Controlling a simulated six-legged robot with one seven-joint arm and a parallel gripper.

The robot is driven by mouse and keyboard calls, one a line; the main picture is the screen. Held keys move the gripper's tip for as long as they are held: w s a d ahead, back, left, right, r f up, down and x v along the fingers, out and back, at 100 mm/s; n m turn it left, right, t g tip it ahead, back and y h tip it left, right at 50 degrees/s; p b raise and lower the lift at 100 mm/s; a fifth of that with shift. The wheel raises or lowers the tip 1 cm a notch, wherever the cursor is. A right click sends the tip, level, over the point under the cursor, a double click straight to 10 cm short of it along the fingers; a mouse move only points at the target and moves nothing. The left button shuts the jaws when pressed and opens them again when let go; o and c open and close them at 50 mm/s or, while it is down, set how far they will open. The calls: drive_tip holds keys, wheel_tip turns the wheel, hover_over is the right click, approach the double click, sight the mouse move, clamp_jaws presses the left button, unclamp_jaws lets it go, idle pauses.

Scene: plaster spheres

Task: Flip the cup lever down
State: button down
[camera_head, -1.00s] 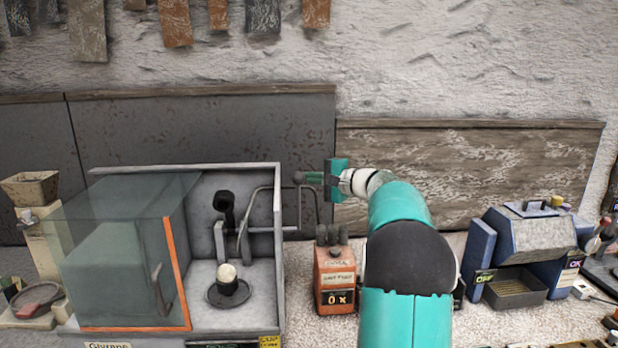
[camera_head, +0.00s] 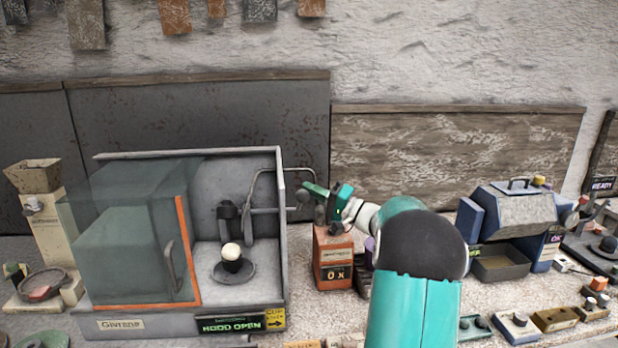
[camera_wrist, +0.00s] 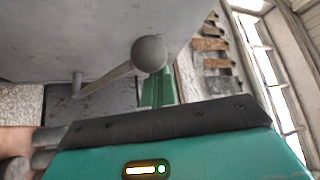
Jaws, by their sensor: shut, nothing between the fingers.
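The lever shows in the wrist view as a grey rod (camera_wrist: 108,79) with a round knob (camera_wrist: 148,52). In the head view the knob (camera_head: 303,196) is small, just outside the right wall of the glass-fronted machine (camera_head: 215,323). My gripper (camera_head: 313,191) is beside the knob, shut and empty. Its green fingers (camera_wrist: 156,90) lie just beyond the knob in the wrist view; I cannot tell whether they touch it. Inside the machine a white ball (camera_head: 231,252) sits on a dark cup on a round plate. A dark holder (camera_head: 228,218) stands behind it.
A yellow "CUP" label (camera_head: 275,318) and a "HOOD OPEN" sign are on the machine's front. An orange box (camera_head: 333,262) stands below my gripper. A blue-grey appliance (camera_head: 515,225) is at right. Small devices line the bench's front right. The panelled wall is behind.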

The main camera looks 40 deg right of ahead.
drive_tip(key=s+a+f+n, duration=0.1)
drive_tip(key=s+f, duration=0.3)
drive_tip(key=f, duration=0.7)
drive_tip(key=shift+a+n+y, duration=0.3)
drive_tip(key=shift+a, duration=0.4)
drive_tip(key=shift+a+f, duration=0.1)
drive_tip(key=shift+f, duration=0.1)
wheel_tip(320, 180, up, 4)
drive_tip(key=d, duration=0.2)
drive_tip(key=s+d+f, duration=0.5)
drive_tip(key=s, duration=0.1)
drive_tip(key=shift+d+f+t, duration=0.15)
drive_tip(key=shift+d+t, duration=0.1)
drive_tip(key=shift+t, duration=0.05)
drive_tip(key=shift+s, duration=0.15)
